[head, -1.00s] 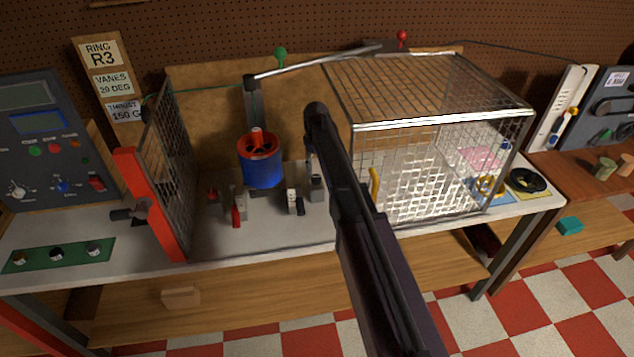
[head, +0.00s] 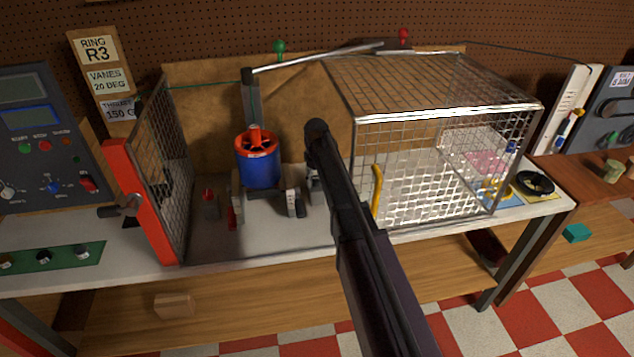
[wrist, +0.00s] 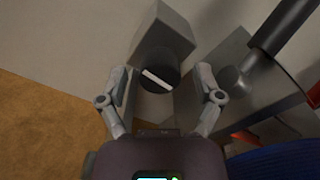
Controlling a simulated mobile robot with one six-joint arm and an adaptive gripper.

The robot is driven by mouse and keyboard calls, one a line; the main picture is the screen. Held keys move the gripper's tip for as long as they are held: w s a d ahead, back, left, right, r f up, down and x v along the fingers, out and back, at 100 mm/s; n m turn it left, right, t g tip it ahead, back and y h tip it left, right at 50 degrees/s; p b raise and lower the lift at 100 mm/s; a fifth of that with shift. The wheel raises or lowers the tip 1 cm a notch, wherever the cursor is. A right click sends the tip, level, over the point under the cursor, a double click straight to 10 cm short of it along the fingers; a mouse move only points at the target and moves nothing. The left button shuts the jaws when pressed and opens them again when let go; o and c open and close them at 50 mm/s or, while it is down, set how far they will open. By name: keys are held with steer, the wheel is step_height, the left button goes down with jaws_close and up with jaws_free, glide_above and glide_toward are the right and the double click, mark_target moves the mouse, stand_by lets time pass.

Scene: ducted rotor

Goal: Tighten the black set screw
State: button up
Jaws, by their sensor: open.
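The black set screw (wrist: 158,70) shows in the wrist view as a dark round head with a white bar across it, at the end of a grey block (wrist: 167,28). My gripper (wrist: 161,82) is open, with one finger on each side of the screw head; I cannot tell whether either finger touches it. In the head view my arm hides the screw and most of the gripper. The blue ducted rotor (head: 258,168) with a red top stands left of my arm. Its blue side also shows in the wrist view (wrist: 282,163) at lower right.
Small red-and-grey clamps (head: 233,215) stand around the rotor. A wire mesh cage (head: 440,85) is right of my arm, with a yellow handle (head: 377,190). A red-edged mesh panel (head: 145,205) stands at left.

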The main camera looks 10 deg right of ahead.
steer(key=shift+f, duration=0.1)
steer(key=c, duration=1.2)
steer(key=shift+o, duration=0.2)
steer(key=shift+d, duration=0.1)
